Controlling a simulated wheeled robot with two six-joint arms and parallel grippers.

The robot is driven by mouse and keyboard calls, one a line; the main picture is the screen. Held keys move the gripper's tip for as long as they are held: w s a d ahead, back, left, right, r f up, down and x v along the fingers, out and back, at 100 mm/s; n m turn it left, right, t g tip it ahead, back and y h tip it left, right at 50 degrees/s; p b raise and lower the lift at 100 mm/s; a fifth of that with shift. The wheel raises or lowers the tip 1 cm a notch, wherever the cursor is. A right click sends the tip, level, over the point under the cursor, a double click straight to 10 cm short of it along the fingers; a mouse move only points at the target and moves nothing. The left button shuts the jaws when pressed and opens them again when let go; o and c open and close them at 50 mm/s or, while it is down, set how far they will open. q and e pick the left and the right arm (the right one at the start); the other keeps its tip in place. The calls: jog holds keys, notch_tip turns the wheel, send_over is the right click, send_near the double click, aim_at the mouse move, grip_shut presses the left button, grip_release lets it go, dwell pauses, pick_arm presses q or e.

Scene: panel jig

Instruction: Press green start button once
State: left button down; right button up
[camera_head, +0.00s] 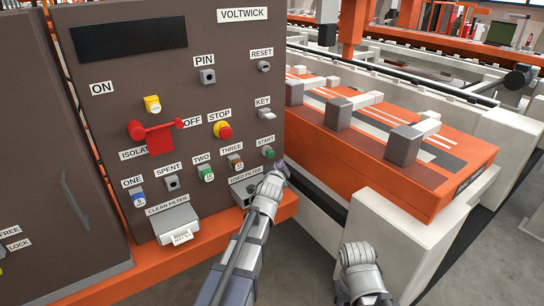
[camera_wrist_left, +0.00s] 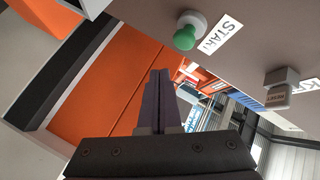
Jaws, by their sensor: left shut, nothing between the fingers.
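The green start button (camera_head: 268,152) sits at the lower right of the brown panel, under the START label (camera_head: 265,141). In the left wrist view the green button (camera_wrist_left: 185,37) stands out from the panel on a grey collar, beside its label (camera_wrist_left: 219,35). My left gripper (camera_head: 279,168) is shut and empty, just below and to the right of the button in the head view. In the left wrist view its dark fingers (camera_wrist_left: 160,80) are together, with a visible gap between them and the button.
Nearby on the panel are the KEY switch (camera_head: 265,113), the red STOP button (camera_head: 223,130) on yellow, the THREE button (camera_head: 235,162) and a used filter holder (camera_head: 246,187). An orange machine bed (camera_head: 430,180) with grey blocks stands to the right.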

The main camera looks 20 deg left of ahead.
aim_at(273, 156)
pick_arm(q)
jog(key=shift+w+a, duration=0.9)
jog(key=shift+a, duration=0.3)
dwell(1.3)
jog(key=shift+w+a, duration=0.25)
jog(key=shift+a, duration=0.05)
jog(key=shift+w+a, duration=0.55)
jog(key=shift+a, duration=0.15)
dwell(1.1)
jog(key=shift+s+d, duration=0.8)
jog(key=shift+d, duration=0.2)
jog(key=shift+s+d, duration=0.8)
jog(key=shift+d, duration=0.2)
jog(key=shift+s+d, duration=0.75)
jog(key=shift+d, duration=0.25)
